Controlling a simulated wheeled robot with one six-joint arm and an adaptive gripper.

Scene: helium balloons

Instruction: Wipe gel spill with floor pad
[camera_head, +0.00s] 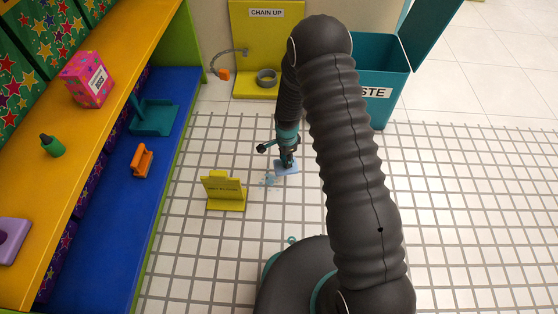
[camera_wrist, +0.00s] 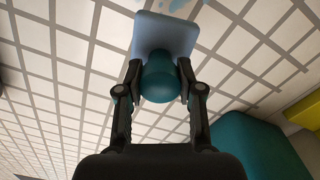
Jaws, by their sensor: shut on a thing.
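The floor pad is a light blue square (camera_head: 288,167) with a round teal knob. It also shows in the wrist view (camera_wrist: 165,33), with the knob (camera_wrist: 160,82) toward me. My gripper (camera_head: 286,160) is shut on the knob, one finger on each side, in the wrist view (camera_wrist: 158,75). The pad is at the tiled floor; I cannot tell if it presses on it. The gel spill (camera_head: 268,180) is a small pale blue patch just left of the pad in the head view. Blue blobs (camera_wrist: 218,6) show beyond the pad in the wrist view.
A yellow folded sign (camera_head: 225,192) stands left of the spill. A teal waste bin (camera_head: 393,100) with a raised lid stands behind right. A yellow chain-up board (camera_head: 267,50) is at the back. Shelves (camera_head: 178,120) line the left. Tiles right of the pad are clear.

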